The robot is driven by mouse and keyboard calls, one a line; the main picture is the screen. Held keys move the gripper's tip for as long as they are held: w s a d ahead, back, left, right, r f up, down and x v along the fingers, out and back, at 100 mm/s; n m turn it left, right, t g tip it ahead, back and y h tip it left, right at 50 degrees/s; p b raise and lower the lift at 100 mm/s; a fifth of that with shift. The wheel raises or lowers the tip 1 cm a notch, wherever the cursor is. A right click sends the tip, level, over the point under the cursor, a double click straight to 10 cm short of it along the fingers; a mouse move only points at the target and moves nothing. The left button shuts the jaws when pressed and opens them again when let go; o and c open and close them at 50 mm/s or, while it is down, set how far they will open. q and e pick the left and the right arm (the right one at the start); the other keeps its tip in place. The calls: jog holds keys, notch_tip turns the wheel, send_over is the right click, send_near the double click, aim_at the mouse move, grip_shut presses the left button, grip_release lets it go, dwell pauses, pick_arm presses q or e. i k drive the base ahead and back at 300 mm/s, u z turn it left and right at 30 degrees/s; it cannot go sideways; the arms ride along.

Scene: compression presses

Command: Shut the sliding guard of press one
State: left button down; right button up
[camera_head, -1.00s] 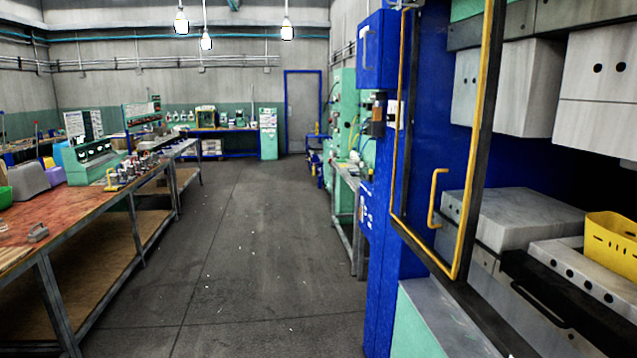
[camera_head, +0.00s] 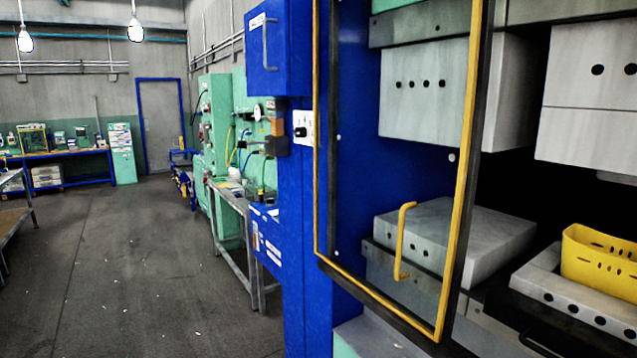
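A blue press (camera_head: 305,215) stands close on the right. Its sliding guard (camera_head: 468,170) is a yellow-edged, dark-framed panel that I can see through, at the left part of the press front. A yellow handle (camera_head: 401,243) is on the guard's lower part. To the right of the guard the press opening is uncovered, showing grey upper blocks (camera_head: 428,95) and a grey lower block (camera_head: 455,235). I cannot read a label that says which press this is. Neither of my grippers is in view.
A yellow basket (camera_head: 598,258) sits on a grey block inside the opening. A metal-legged table (camera_head: 235,205) and green machines (camera_head: 215,140) stand beyond the press.

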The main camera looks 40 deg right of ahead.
aim_at(476, 19)
jog(key=z, duration=0.65)
jog(key=i, duration=1)
jog(key=z, duration=0.85)
jog(key=i, duration=0.2)
jog(key=z, duration=0.2)
